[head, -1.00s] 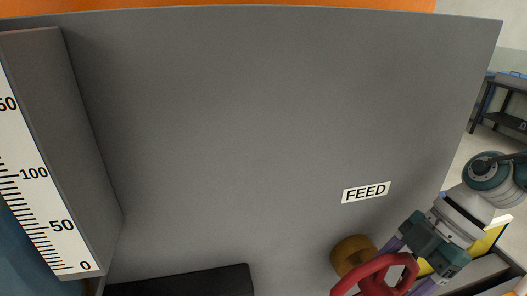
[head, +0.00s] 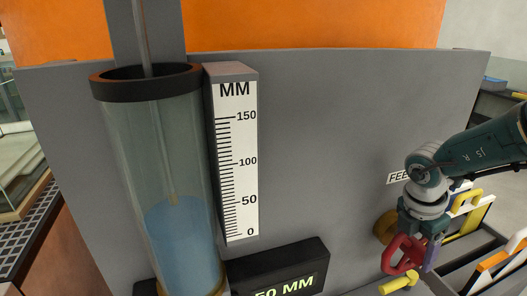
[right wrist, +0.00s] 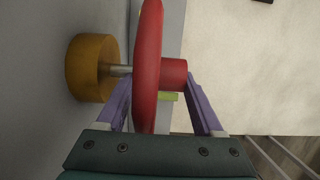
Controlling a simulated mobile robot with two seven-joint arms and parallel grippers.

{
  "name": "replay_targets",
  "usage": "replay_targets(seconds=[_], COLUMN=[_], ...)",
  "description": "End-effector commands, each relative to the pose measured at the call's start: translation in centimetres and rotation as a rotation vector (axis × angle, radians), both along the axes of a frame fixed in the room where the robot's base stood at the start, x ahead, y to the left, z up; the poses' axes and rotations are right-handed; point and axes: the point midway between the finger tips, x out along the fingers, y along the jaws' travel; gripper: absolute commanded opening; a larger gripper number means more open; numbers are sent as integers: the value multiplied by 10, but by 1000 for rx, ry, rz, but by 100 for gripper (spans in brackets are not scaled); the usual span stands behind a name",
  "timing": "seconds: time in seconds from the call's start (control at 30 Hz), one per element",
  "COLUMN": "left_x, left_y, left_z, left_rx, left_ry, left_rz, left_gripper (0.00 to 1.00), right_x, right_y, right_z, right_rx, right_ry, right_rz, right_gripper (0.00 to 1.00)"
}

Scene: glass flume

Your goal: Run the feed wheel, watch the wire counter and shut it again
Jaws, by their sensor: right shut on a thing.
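The red feed wheel (head: 396,260) sits low at the right of the grey panel, on a brass boss (head: 384,228). My right gripper (head: 418,248) is shut on the wheel. In the right wrist view, the wheel's red rim (right wrist: 148,60) and hub (right wrist: 174,75) lie between my two purple fingers (right wrist: 160,85). A black display (head: 290,270) shows "50 MM", its lower part cut off by the frame. Beside it, a glass cylinder (head: 140,150) holds blue water (head: 185,240), its surface near the 50 mark of the white scale (head: 237,150). My left gripper is out of view.
A "FEED" label (head: 396,178) is partly hidden behind my right arm. A thin grey wire or rod (head: 155,130) hangs down into the cylinder. Yellow, orange and white frames (head: 480,235) stand close at the right. An orange wall (head: 310,25) rises behind the panel.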

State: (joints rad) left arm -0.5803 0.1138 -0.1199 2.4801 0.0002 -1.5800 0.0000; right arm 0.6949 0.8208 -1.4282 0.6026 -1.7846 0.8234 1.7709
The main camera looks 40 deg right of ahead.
Motion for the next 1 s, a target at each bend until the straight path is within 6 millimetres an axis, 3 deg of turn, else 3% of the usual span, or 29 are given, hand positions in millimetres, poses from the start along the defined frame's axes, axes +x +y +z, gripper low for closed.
replay_targets(seconds=[0.33, 0.97, 1.0], left_x=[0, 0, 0], left_y=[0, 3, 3], left_z=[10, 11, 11], left_rx=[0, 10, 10], left_ry=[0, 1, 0], left_rz=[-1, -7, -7], left_gripper=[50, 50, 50], right_x=[0, -1, -1], right_y=[0, -1, -1], right_z=[-2, -3, -3], right_rx=[-83, -104, -105], right_ry=[22, 28, 28], right_rz=[1, 4, 4], right_gripper=[0, 0, 72])
